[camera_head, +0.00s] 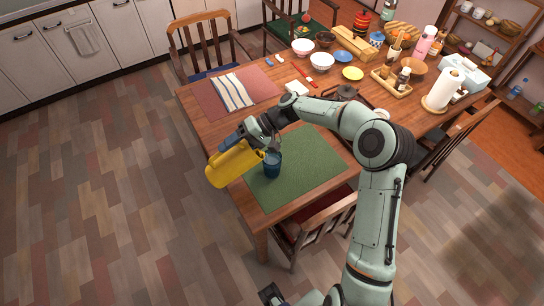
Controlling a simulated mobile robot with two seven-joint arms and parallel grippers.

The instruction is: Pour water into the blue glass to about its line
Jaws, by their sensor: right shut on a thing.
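The blue glass (272,165) stands upright on the green mat (310,175), near the mat's left part. My right gripper (229,141) is shut on a yellow pitcher (232,164). The pitcher is tipped far over, almost on its side, left of the glass. Its mouth end points right, towards the glass rim. I cannot make out a water stream, the water level or the line on the glass at this size.
The wooden table (228,119) also holds a red-brown mat (263,86) with a striped cloth (232,92). Bowls, a yellow plate (352,73), a paper towel roll (444,88) and bottles crowd its far side. Chairs stand around it. The floor at left is clear.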

